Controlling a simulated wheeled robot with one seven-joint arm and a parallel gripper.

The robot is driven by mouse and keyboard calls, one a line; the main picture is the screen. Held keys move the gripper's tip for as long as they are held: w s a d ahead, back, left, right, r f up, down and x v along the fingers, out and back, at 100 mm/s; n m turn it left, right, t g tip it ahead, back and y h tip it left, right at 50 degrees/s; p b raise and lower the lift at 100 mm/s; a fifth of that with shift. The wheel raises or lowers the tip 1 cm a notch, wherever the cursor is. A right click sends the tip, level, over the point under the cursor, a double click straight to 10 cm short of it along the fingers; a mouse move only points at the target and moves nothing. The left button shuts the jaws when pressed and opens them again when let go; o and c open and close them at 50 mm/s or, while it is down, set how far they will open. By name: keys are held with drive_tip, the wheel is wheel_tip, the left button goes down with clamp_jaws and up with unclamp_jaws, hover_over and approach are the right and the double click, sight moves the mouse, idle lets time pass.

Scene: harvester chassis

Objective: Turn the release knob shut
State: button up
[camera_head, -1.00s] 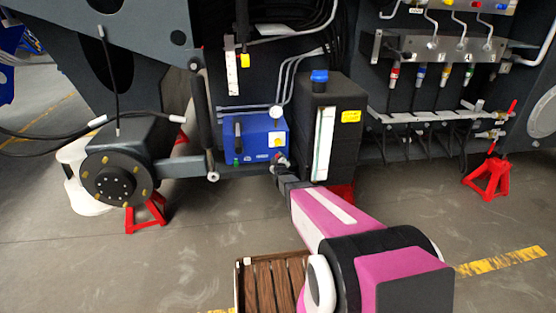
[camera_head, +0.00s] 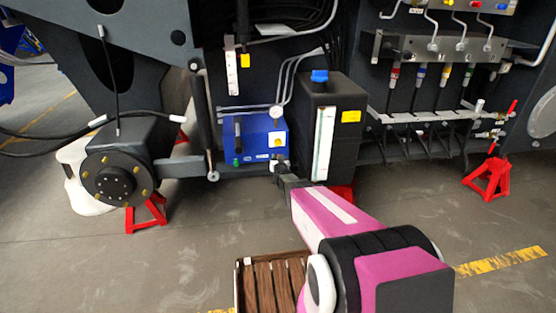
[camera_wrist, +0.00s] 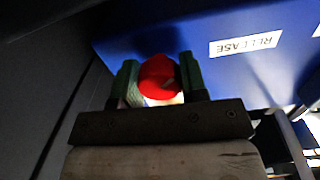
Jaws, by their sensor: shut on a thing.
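The red release knob (camera_wrist: 160,77) shows in the wrist view on the face of the blue box, beside a white label that reads RELEASE (camera_wrist: 246,43). My gripper (camera_wrist: 160,80) has its two green-padded fingers on either side of the knob, shut on it. In the head view the blue box (camera_head: 256,136) is mounted on the dark chassis. My gripper (camera_head: 280,168) reaches the box's lower right corner there, and the knob is hidden or too small to make out.
A dark tank (camera_head: 345,110) with a blue cap stands just right of my gripper. A round gauge (camera_head: 276,111) and thin pipes sit above the box. A red stand (camera_head: 147,214) is at left, and a wooden slatted crate (camera_head: 270,280) is on the floor in front.

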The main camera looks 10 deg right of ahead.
drive_tip(key=m, duration=0.7)
drive_tip(key=shift+y, duration=0.3)
drive_tip(key=m, duration=0.3)
drive_tip(key=shift+m, duration=0.4)
drive_tip(key=m, duration=0.8)
drive_tip(key=shift+m+y, duration=0.3)
drive_tip(key=m, duration=0.5)
drive_tip(key=shift+m, duration=0.4)
drive_tip(key=o, duration=0.9)
drive_tip(key=shift+s, duration=0.1)
